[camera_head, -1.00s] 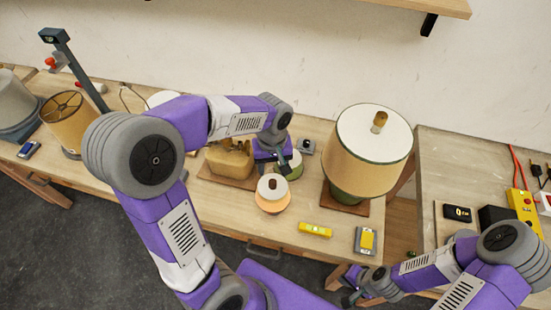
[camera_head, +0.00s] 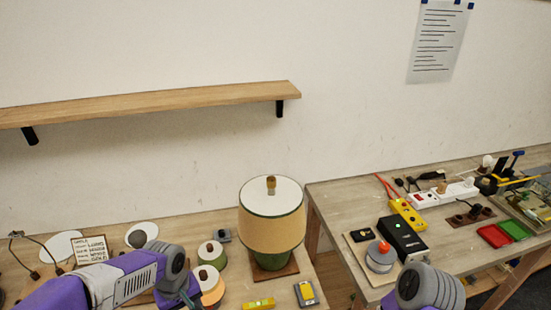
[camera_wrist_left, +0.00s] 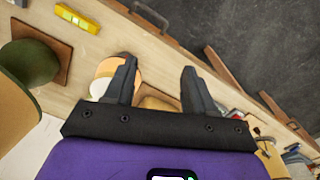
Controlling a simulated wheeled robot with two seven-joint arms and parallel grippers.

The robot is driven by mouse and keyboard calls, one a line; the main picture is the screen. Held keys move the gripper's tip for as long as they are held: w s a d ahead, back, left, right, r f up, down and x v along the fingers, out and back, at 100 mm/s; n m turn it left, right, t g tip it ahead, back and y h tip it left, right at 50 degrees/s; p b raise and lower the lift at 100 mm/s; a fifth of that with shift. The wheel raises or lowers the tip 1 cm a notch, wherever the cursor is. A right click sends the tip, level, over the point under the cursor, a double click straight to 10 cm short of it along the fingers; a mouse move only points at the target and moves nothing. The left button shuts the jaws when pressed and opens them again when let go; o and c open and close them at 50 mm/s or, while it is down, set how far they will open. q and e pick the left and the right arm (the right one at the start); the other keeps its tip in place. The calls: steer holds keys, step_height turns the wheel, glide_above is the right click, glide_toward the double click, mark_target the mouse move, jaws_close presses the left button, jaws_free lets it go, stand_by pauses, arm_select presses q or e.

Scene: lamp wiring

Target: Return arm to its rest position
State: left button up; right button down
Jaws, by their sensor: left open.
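My left arm comes in from the lower left in the head view. Its gripper (camera_head: 188,298) is at the bottom edge, partly cut off, beside a round orange-and-white piece (camera_head: 210,286). In the left wrist view the two dark fingers (camera_wrist_left: 160,88) are spread apart with nothing held between them. The orange-and-white piece (camera_wrist_left: 106,72) shows just beside one finger; I cannot tell whether they touch. Of my right arm, only a grey joint with some purple (camera_head: 430,288) shows at the bottom right. The right gripper is out of view.
A table lamp (camera_head: 272,222) with a beige shade stands right of my left gripper. A green-and-white piece (camera_head: 212,255), a yellow level (camera_head: 258,303) and a grey-yellow device (camera_head: 306,293) are near. The right bench holds a power strip (camera_head: 447,193) and trays (camera_head: 494,236).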

arm_select(q)
steer(key=w+d+f+m+h, duration=0.15)
steer(key=d+f, duration=0.25)
steer(key=f, duration=0.7)
steer(key=s+d+f+m+h+b, duration=0.1)
steer(key=s+d+f, duration=0.3)
steer(key=f, duration=0.6)
steer(key=s+d+f+m+h+b, duration=0.1)
steer(key=s+d+f+m+b, duration=0.1)
steer(key=s+d+f, duration=0.2)
steer(key=s+f, duration=0.3)
steer(key=f, duration=0.3)
steer(key=shift+s+d, duration=0.15)
steer(key=shift+s, duration=0.05)
arm_select(e)
steer(key=f, duration=0.1)
steer(key=w+f, duration=0.1)
steer(key=f, duration=0.1)
steer(key=shift+f, duration=0.15)
